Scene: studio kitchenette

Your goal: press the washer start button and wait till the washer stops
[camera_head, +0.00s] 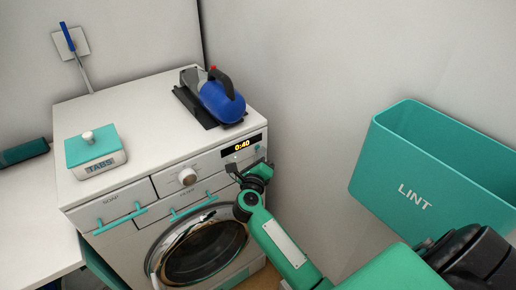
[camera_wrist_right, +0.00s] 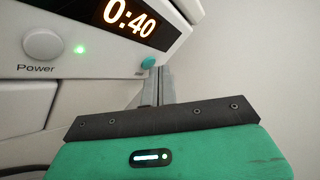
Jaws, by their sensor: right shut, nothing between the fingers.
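The washer (camera_head: 110,245) is white with a round glass door (camera_head: 205,250). Its display (camera_head: 242,145) reads 0:40, and the digits (camera_wrist_right: 129,17) are large in the right wrist view. A small teal button (camera_wrist_right: 148,62) sits below the display's right end; it also shows in the head view (camera_head: 257,148). My right gripper (camera_wrist_right: 158,84) is shut and empty, its fingertips just below the teal button; I cannot tell whether they touch it. In the head view the right gripper (camera_head: 252,172) is at the panel's right end. My left gripper is not in view.
The white Power button (camera_wrist_right: 43,45) has a lit green light (camera_wrist_right: 80,49) beside it. A teal-lidded TABS box (camera_head: 95,150) and a blue handheld vacuum (camera_head: 220,100) stand on the washer. A teal LINT bin (camera_head: 400,185) is on the right wall.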

